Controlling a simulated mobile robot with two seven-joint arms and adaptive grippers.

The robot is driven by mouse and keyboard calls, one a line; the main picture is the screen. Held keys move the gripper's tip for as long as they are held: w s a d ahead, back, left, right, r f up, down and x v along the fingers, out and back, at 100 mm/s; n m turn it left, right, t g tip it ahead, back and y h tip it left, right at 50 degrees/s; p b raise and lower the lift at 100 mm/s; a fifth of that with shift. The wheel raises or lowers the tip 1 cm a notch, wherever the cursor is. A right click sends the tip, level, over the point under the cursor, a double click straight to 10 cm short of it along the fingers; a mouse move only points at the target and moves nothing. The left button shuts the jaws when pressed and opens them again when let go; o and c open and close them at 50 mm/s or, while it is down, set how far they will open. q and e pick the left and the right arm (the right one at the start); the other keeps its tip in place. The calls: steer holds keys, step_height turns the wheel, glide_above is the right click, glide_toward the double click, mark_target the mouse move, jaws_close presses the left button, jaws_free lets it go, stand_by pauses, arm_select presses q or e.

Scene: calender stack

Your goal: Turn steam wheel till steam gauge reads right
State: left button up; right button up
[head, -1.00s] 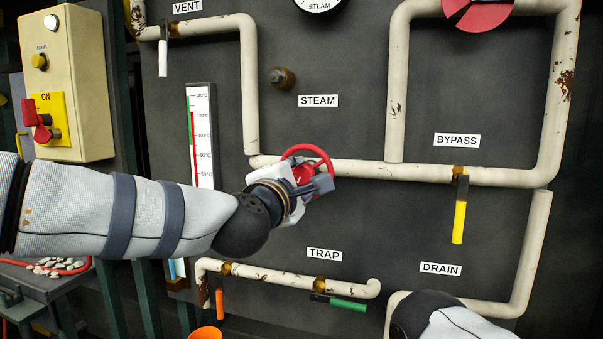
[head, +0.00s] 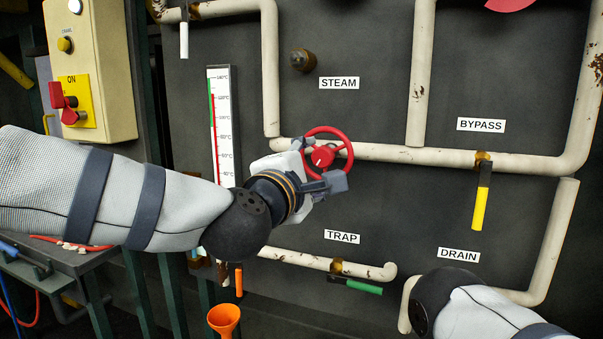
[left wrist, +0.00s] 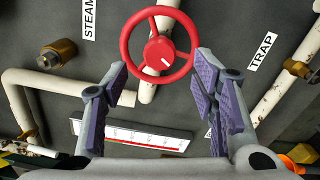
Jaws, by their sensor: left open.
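The red steam wheel (head: 325,155) sits on the cream pipe below the STEAM label (head: 339,83). My left gripper (head: 328,182) is in front of its lower part in the head view. In the left wrist view the whole wheel (left wrist: 158,48) shows, just beyond my open left gripper (left wrist: 160,88). The fingers stand wide apart on either side of its near edge, and nothing is between them; I cannot tell whether they touch the rim. The white mark on the hub points down and right there. My right gripper is not visible.
A thermometer strip (head: 222,125) is left of the wheel. Yellow bypass (head: 481,208) and green trap (head: 363,287) levers stick out from the panel. An orange funnel (head: 224,319) stands below. A control box (head: 93,70) with red switches is at the left.

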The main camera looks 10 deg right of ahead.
arm_select(q)
steer(key=v, duration=0.7)
